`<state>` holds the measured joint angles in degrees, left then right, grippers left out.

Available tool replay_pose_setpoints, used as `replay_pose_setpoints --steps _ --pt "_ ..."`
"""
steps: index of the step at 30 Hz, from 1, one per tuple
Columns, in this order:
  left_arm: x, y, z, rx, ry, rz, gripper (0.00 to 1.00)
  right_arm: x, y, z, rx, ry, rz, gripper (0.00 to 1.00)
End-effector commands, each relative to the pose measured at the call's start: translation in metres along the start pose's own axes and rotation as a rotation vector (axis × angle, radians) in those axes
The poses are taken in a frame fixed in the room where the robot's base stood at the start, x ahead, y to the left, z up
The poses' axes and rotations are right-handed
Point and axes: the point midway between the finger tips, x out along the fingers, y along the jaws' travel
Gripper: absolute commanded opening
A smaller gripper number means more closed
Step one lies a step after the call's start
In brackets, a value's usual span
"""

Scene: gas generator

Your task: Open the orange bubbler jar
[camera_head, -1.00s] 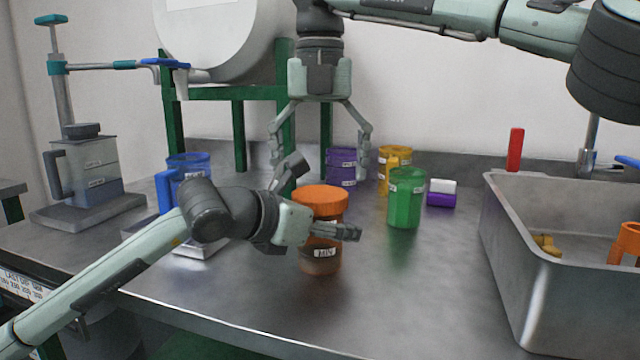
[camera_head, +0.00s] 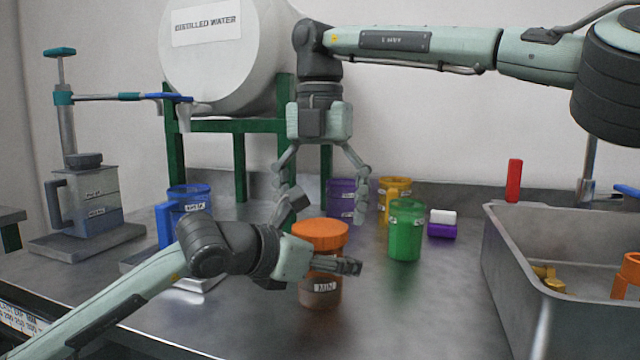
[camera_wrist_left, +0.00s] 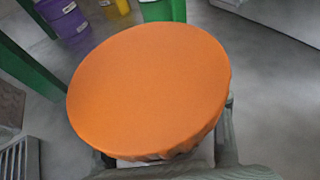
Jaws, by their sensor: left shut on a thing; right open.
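The orange bubbler jar (camera_head: 320,292), with an orange lid (camera_head: 320,233) and an amber body, stands upright on the metal bench. Its lid fills much of the left wrist view (camera_wrist_left: 150,85). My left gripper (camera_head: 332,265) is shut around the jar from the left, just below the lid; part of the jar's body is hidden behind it. My right gripper (camera_head: 321,198) points down above the lid, its fingers open and apart, with nothing between them. The lid is on the jar.
A green cup (camera_head: 405,232) stands close right of the jar. Purple (camera_head: 341,193) and yellow (camera_head: 394,193) cups are behind, a blue cup (camera_head: 190,200) is at left. A metal sink (camera_head: 515,275) is at right. The front bench right of the jar is clear.

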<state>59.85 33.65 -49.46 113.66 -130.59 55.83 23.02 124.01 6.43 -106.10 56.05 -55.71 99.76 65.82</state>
Motion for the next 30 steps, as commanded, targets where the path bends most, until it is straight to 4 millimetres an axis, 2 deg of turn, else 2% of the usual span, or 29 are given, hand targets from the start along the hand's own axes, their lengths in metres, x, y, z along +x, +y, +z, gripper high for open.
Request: replay_pose_setpoints --steps 6,14,26,27,30 --pt "0.000 0.000 0.000 0.000 -0.001 0.000 0.00 0.016 -0.001 0.000 0.001 0.001 0.000 0.89" --pt "0.000 0.000 0.000 0.000 -0.001 0.000 0.00 0.017 0.000 0.000 0.000 0.001 0.001 0.89" --pt "0.000 0.000 0.000 0.000 -0.001 0.000 0.00 0.017 0.000 0.000 0.000 0.000 0.000 0.40" --pt "0.000 0.000 0.000 0.000 -0.001 0.000 0.00 0.017 0.000 0.000 0.000 0.000 0.000 0.37" --pt "0.000 0.000 0.000 0.000 0.000 0.000 0.00 0.017 0.000 0.000 -0.052 0.002 0.001 0.37"
